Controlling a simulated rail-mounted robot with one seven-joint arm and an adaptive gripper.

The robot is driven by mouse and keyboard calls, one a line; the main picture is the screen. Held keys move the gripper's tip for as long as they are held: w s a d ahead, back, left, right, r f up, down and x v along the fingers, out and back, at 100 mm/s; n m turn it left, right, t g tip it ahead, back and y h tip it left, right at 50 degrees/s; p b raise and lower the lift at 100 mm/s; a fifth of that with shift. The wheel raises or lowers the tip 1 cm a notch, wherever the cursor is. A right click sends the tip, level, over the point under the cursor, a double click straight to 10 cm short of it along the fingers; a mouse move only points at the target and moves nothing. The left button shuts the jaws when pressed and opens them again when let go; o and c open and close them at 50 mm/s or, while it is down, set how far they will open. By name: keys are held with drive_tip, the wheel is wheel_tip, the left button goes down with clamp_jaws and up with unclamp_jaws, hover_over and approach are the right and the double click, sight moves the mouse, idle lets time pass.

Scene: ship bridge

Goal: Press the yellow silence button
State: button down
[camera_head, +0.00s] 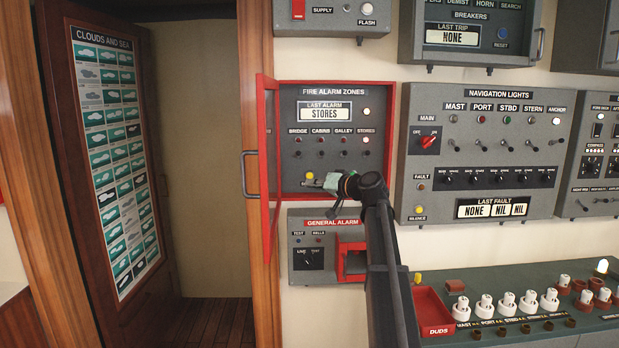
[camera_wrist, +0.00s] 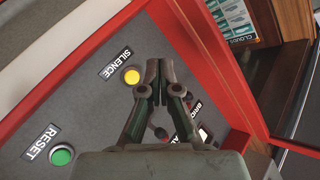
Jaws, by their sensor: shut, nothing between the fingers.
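The yellow silence button (camera_wrist: 131,76) shows in the wrist view with the label SILENCE beside it, on the grey fire alarm panel. In the head view, a yellow button (camera_head: 309,176) sits at the lower left inside the open fire alarm box (camera_head: 340,92). My gripper (camera_wrist: 158,64) is shut and empty, its fingertips just right of the yellow button in the wrist view. In the head view my gripper (camera_head: 316,184) is in front of the box's lower part, its tips close to the button. I cannot tell whether they touch the panel. The button is not covered in the wrist view.
The red box door (camera_head: 268,150) stands open on the left. A green RESET button (camera_wrist: 62,154) is on the same panel. Another yellow button (camera_head: 419,210), labelled SILENCE, is on the navigation lights panel (camera_head: 485,140). The general alarm box (camera_head: 310,278) is below.

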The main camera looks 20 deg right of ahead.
sight(309, 176)
drive_tip(key=shift+w+d+b, duration=0.2)
drive_tip(key=shift+w+d, duration=0.1)
drive_tip(key=shift+w, duration=0.55)
drive_tip(key=shift+w+d+b, duration=0.15)
drive_tip(key=shift+w+d, duration=0.2)
drive_tip(key=shift+w, duration=0.45)
drive_tip(key=shift+w+d+b, duration=0.2)
drive_tip(key=shift+w+d, duration=0.1)
drive_tip(key=shift+w, duration=0.55)
drive_tip(key=shift+w, duration=0.1)
drive_tip(key=shift+w+d+b, duration=0.15)
drive_tip(key=shift+w+b, duration=0.15)
drive_tip(key=shift+b, duration=0.05)
drive_tip(key=shift+w+d+b, duration=0.2)
drive_tip(key=shift+w+b, duration=0.1)
drive_tip(key=shift+w, duration=0.1)
idle(0.5)
drive_tip(key=shift+s+a, duration=0.35)
drive_tip(key=shift+s, duration=0.45)
